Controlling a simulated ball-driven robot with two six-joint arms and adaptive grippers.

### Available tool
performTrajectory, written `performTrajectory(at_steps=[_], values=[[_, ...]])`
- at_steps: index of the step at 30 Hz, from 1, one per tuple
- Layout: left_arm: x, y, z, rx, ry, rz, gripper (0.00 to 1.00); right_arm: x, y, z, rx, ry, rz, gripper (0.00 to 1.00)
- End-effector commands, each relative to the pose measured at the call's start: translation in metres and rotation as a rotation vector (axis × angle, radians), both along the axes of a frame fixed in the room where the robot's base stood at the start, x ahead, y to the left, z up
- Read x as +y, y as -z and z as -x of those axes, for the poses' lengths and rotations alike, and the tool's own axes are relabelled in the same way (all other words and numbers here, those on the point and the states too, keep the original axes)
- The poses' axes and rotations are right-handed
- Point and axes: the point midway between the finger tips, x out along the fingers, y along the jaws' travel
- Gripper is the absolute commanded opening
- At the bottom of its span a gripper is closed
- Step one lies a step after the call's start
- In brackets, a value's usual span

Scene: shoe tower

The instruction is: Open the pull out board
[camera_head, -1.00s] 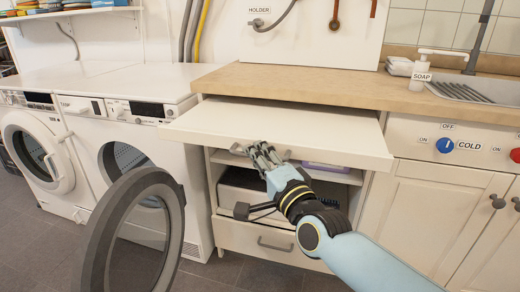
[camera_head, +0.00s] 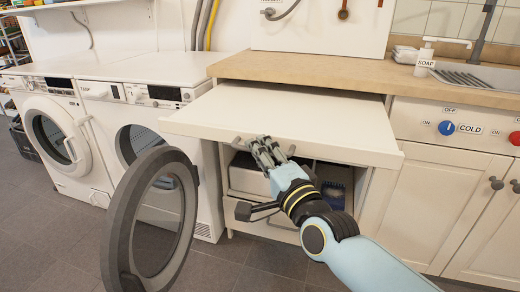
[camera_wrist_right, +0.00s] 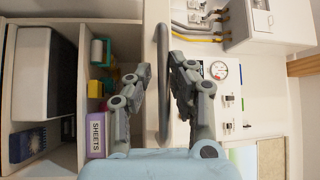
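The pull out board (camera_head: 290,112) is a flat white panel, drawn out from under the wooden countertop above open shelves. A grey bar handle (camera_wrist_right: 163,85) is on its front; in the head view the handle is partly hidden by my fingers. My right gripper (camera_head: 266,148) is at the front edge of the board. In the right wrist view the fingers of my right gripper (camera_wrist_right: 158,65) lie on both sides of the handle, closed in around it, with a small gap seeming to show on the left. My left gripper is not in view.
A round open washer door (camera_head: 155,222) stands to the left of my right arm. The washing machines (camera_head: 150,95) are left of the cabinet. Below the board are shelves with a purple sheets box (camera_wrist_right: 96,135). Cupboard doors (camera_head: 430,210) are at the right.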

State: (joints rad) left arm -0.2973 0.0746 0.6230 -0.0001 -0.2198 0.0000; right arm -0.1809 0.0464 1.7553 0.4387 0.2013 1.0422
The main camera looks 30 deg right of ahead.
Motion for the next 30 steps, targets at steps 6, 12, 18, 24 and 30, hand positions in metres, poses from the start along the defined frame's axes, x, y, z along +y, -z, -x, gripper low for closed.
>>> performTrajectory(at_steps=[6,12,18,24,30], values=[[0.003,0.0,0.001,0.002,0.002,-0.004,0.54,0.0,0.0,0.0,-0.001,0.0,-0.001,0.34],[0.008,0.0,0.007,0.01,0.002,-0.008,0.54,0.0,-0.002,0.001,-0.004,0.0,-0.001,0.34],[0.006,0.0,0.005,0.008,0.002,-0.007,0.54,0.002,0.002,0.026,-0.001,0.001,-0.001,0.34],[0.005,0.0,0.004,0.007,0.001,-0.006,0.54,0.005,0.009,0.071,0.001,0.001,-0.001,0.34],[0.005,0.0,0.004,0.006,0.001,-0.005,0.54,0.007,0.013,0.106,-0.001,0.001,-0.001,0.34]])
